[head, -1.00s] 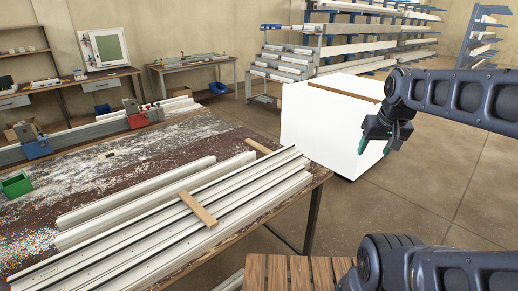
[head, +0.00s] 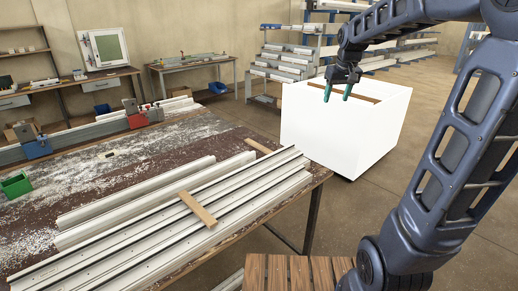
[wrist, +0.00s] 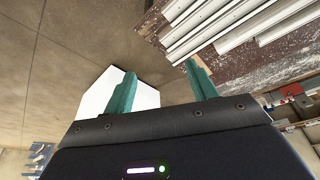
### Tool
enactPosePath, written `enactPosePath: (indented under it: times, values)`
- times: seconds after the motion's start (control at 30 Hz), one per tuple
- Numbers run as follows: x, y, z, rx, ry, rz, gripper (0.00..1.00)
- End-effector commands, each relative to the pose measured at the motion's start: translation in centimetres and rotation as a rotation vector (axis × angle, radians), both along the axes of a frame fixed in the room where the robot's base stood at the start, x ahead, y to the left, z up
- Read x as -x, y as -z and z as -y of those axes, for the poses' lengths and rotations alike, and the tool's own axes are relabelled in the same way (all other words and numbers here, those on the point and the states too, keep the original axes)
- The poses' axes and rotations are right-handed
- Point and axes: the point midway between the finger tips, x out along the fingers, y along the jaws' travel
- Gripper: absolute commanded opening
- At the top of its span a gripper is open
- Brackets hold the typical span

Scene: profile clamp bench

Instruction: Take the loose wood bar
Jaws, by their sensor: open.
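A short light wood bar (head: 198,209) lies across the top of the white profiles (head: 120,243) on the bench in the head view. A second wood piece (head: 258,146) shows at the far end of the profiles, partly covered by them. A darker brown strip (head: 364,94) lies along the top of the white box (head: 322,132). My gripper (head: 337,93) is open and empty, its green fingers pointing down by the top of the white box, well away from the bar on the profiles. The wrist view shows the open fingers (wrist: 161,70) too.
The worn bench (head: 90,180) carries a clamp rail with a red block (head: 136,118) and a blue block (head: 37,148), plus a green bin (head: 16,185). A slatted wood surface (head: 290,272) stands in front. Profile racks stand behind. Floor between bench and box is clear.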

Motion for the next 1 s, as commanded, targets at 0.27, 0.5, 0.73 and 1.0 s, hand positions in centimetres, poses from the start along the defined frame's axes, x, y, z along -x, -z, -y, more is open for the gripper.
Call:
enactPosePath:
  times: [0.27,0.5,0.73,1.0]
  values:
    - [-8.6,1.2,-3.6,0.012,-0.085,-0.032,0.57]
    - [-15.5,3.6,-7.1,0.022,-0.158,-0.056,0.57]
    - [-21.7,6.9,-10.9,0.031,-0.227,-0.079,0.57]
    - [-28.2,12.3,-15.7,0.042,-0.31,-0.107,0.57]
